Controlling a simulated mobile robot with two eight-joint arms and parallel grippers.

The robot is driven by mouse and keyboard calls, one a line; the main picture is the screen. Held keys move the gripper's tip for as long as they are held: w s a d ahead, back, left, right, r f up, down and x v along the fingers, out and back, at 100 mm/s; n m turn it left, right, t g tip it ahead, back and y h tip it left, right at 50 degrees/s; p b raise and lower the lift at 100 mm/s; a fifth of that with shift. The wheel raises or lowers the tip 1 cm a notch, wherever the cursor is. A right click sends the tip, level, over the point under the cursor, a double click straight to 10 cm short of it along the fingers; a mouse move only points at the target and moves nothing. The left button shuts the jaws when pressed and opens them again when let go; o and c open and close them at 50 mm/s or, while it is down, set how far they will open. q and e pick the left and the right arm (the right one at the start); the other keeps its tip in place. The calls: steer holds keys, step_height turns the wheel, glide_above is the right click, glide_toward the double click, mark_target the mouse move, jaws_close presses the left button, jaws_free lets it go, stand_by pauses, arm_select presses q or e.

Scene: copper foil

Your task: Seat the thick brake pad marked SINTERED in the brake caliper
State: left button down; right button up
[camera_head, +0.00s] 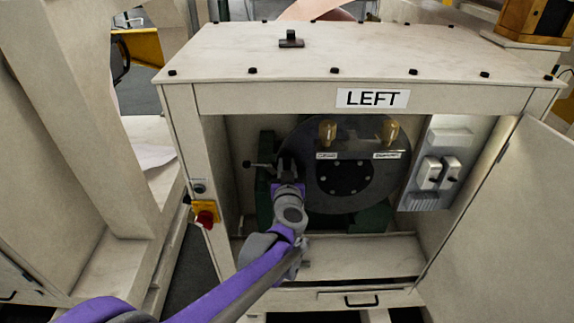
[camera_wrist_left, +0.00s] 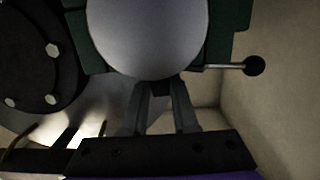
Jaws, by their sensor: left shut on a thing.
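In the head view my left gripper (camera_head: 288,163) reaches into the open cabinet, in front of the green brake caliper (camera_head: 265,195) at the left side of the dark disc (camera_head: 345,175). In the left wrist view the two fingers (camera_wrist_left: 162,95) are shut on the lower edge of a grey, rounded plate, which looks like the brake pad (camera_wrist_left: 150,40). No marking on it is readable. The green caliper shows behind and on both sides of the plate (camera_wrist_left: 222,38). I cannot tell whether the plate touches the caliper. My right gripper is not in view.
A lever with a black knob (camera_wrist_left: 253,66) sticks out beside the caliper. Two brass fittings (camera_head: 327,132) (camera_head: 390,131) stand above small labels. The cabinet's left wall is close to my arm. The open door (camera_head: 510,215) stands at the right. A red button (camera_head: 205,217) is on the left post.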

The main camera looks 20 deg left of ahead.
arm_select(q)
steer(key=c, duration=0.6)
jaws_free()
steer(key=f+v, duration=0.1)
steer(key=v, duration=0.9)
steer(key=shift+s+d+r, duration=0.15)
steer(key=shift+s+r, duration=0.25)
steer(key=shift+r, duration=0.1)
steer(key=shift+r, duration=0.1)
